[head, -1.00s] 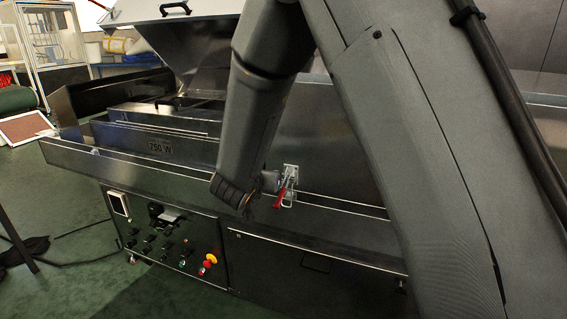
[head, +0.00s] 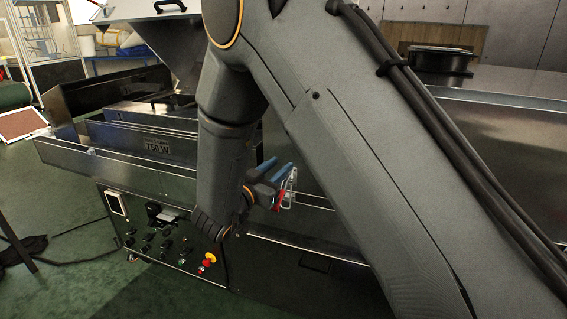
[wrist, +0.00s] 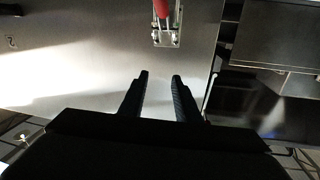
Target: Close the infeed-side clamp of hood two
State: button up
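A toggle clamp with a metal bracket (head: 290,187) and a red handle (head: 278,201) sits on the dryer's front side in the head view. My gripper partly covers it there, so its latch state is hard to tell. In the wrist view the clamp's bracket (wrist: 166,38) and red handle (wrist: 161,8) show at the top middle, beyond the fingertips. My gripper (wrist: 160,74) is open and empty, with a clear gap between its two dark fingers. In the head view my gripper (head: 275,168) is close to the clamp; contact cannot be told.
A raised metal hood (head: 165,40) with a black handle stands at the upper left. A control panel (head: 165,235) with knobs and a red-yellow emergency stop (head: 208,260) is below the side rail. Green floor (head: 75,280) is free at the left front.

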jog(key=shift+x, duration=1.2)
grip_shut()
jog(key=c, duration=0.6)
grip_release()
jog(key=shift+c, duration=0.2)
jog(key=o, duration=0.6)
jog(key=shift+o, duration=0.2)
jog(key=v, duration=0.8)
jog(key=shift+b, duration=0.35)
jog(key=shift+w+d, duration=0.1)
